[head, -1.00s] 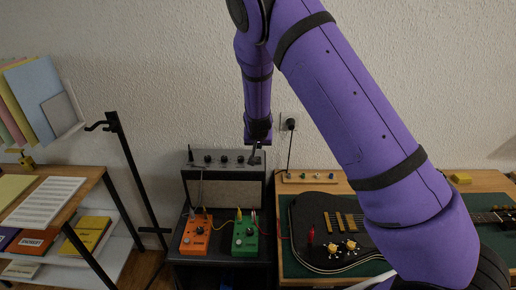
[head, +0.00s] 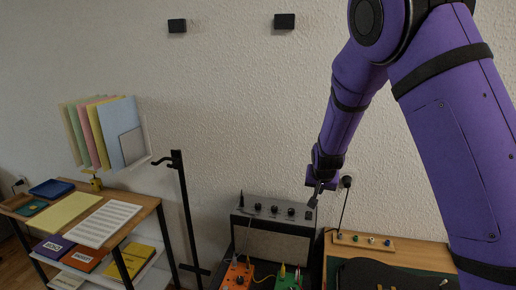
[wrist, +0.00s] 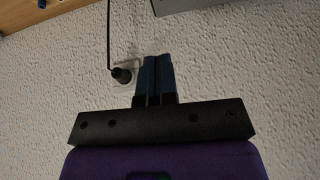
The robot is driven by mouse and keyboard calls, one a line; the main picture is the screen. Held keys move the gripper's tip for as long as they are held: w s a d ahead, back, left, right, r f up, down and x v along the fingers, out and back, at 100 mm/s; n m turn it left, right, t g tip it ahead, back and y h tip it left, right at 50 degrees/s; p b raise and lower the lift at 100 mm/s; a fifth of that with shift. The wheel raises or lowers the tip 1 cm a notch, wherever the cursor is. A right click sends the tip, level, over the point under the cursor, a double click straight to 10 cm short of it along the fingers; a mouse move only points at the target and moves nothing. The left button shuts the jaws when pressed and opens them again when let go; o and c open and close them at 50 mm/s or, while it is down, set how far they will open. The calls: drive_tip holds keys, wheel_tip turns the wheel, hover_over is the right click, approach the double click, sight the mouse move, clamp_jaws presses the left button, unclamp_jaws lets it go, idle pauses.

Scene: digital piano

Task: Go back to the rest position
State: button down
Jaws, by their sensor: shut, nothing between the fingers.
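My gripper (head: 318,190) is at the end of my purple arm, in front of the white wall. It hangs just above the right end of the grey amplifier (head: 275,208) in the head view. In the wrist view the two dark fingers of my gripper (wrist: 157,62) lie close together with nothing between them. The wall outlet with its black plug (wrist: 122,75) shows beside the fingers there. I cannot tell how far the fingertips are from the amplifier.
An orange pedal (head: 238,274) and a green pedal (head: 289,280) sit before the amplifier. A dark guitar (head: 385,274) lies at the lower right. A black stand (head: 186,220) and a wooden shelf (head: 150,203) with papers are at the left.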

drive_tip(key=s+d+r+n+y, duration=0.1)
drive_tip(key=s+d+r, duration=0.1)
drive_tip(key=s+r, duration=0.75)
drive_tip(key=s+d+r+n+y, duration=0.1)
drive_tip(key=s+d+r, duration=0.1)
drive_tip(key=s+r, duration=0.7)
drive_tip(key=s+d+r+n, duration=0.1)
drive_tip(key=s+r, duration=0.2)
drive_tip(key=s, duration=0.7)
drive_tip(key=s+d+r, duration=0.1)
drive_tip(key=s+r, duration=0.2)
drive_tip(key=s, duration=0.8)
drive_tip(key=shift+s+r+n+g+h, duration=0.2)
drive_tip(key=shift+s+n+g+h, duration=0.1)
drive_tip(key=shift+n+h, duration=0.1)
